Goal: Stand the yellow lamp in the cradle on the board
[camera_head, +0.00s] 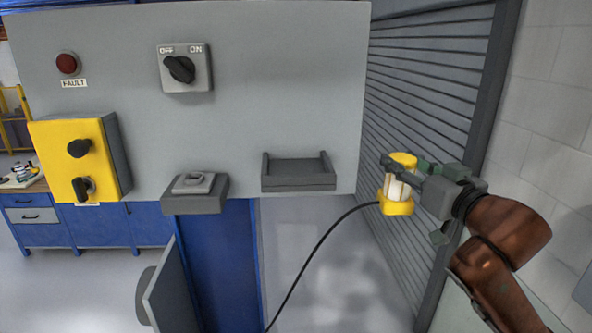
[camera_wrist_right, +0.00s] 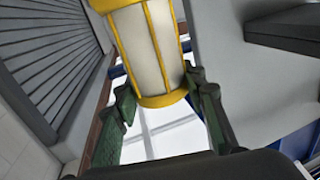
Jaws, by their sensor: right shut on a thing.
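The yellow lamp (camera_head: 397,207) has yellow ends and a pale middle, and stands roughly upright in the air right of the board. My right gripper (camera_head: 404,169) is shut on its body. The wrist view shows the lamp (camera_wrist_right: 151,48) between the two green fingers of the right gripper (camera_wrist_right: 160,100). The cradle (camera_head: 298,182) is a dark grey, open-topped holder at the lower right of the grey board (camera_head: 270,80). It looks empty. The lamp is to the right of the cradle, apart from it. My left gripper is not in view.
A black cable (camera_head: 318,250) runs from the lamp's lower end down to the floor. Left of the cradle, a second grey bracket (camera_head: 194,204) holds a small grey block. A yellow switch box (camera_head: 70,150) and rotary switch (camera_head: 186,82) sit on the board. A slatted shutter (camera_head: 425,90) stands behind the lamp.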

